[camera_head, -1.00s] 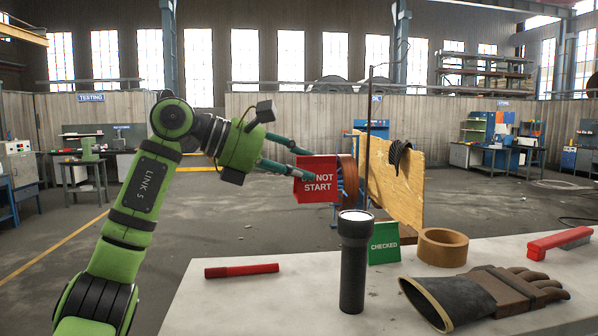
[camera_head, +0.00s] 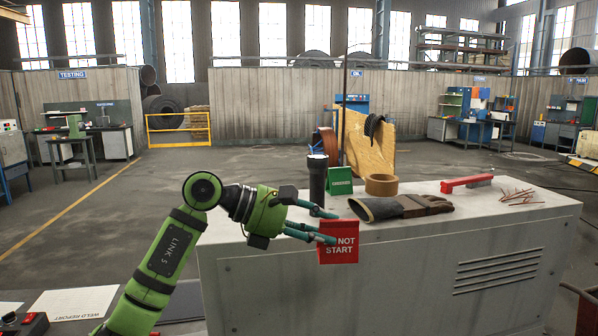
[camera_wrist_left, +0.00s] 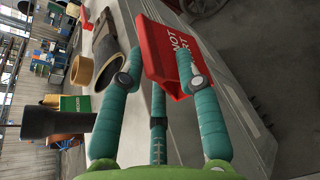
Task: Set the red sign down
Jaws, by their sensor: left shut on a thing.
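The red sign (camera_head: 338,250), with white lettering ending in "NOT START", is held by my left gripper (camera_head: 329,227). In the head view it overlaps the front edge of the grey cabinet's top (camera_head: 470,210). In the left wrist view the red sign (camera_wrist_left: 160,48) sits tilted between the green jointed fingers (camera_wrist_left: 160,90), which cover part of it. I cannot tell its exact height relative to the cabinet top. My right gripper is not in view.
On the cabinet top stand a black flashlight (camera_head: 317,180), a green sign (camera_head: 340,181) and a tan ring (camera_head: 381,184). A glove (camera_head: 408,207), a red-handled brush (camera_head: 466,184) and thin rods (camera_head: 520,198) lie to the right. Papers (camera_head: 72,303) lie at lower left.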

